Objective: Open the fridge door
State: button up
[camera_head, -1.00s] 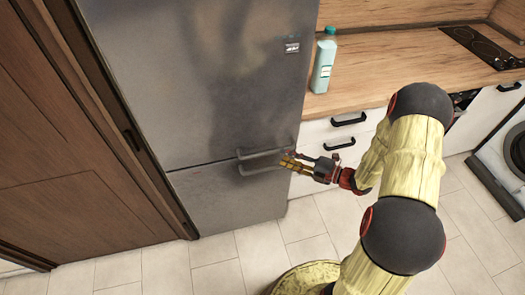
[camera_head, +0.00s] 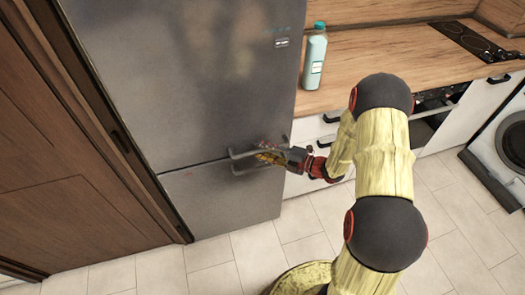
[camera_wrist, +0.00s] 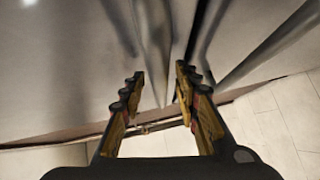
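The grey fridge (camera_head: 190,80) stands at the left with its upper and lower doors closed. Two bar handles sit by the seam, the upper door handle (camera_head: 245,153) and the lower handle just beneath it. My gripper (camera_head: 268,156) is at the right part of these handles, partly covering them. In the wrist view my gripper (camera_wrist: 160,78) has its two fingers apart, pointing at the fridge front. A grey bar-like shape (camera_wrist: 155,35) shows beyond and between the fingertips. I cannot tell whether the fingers touch a handle.
A wooden counter (camera_head: 375,60) with a pale blue bottle (camera_head: 314,60) adjoins the fridge on the right. White drawers and a washing machine (camera_head: 508,140) stand below and beyond. A brown wooden door (camera_head: 60,150) is left of the fridge. The tiled floor (camera_head: 215,265) in front is clear.

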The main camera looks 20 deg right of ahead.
jog(key=shift+c, duration=0.5)
grip_shut()
dwell(0.3)
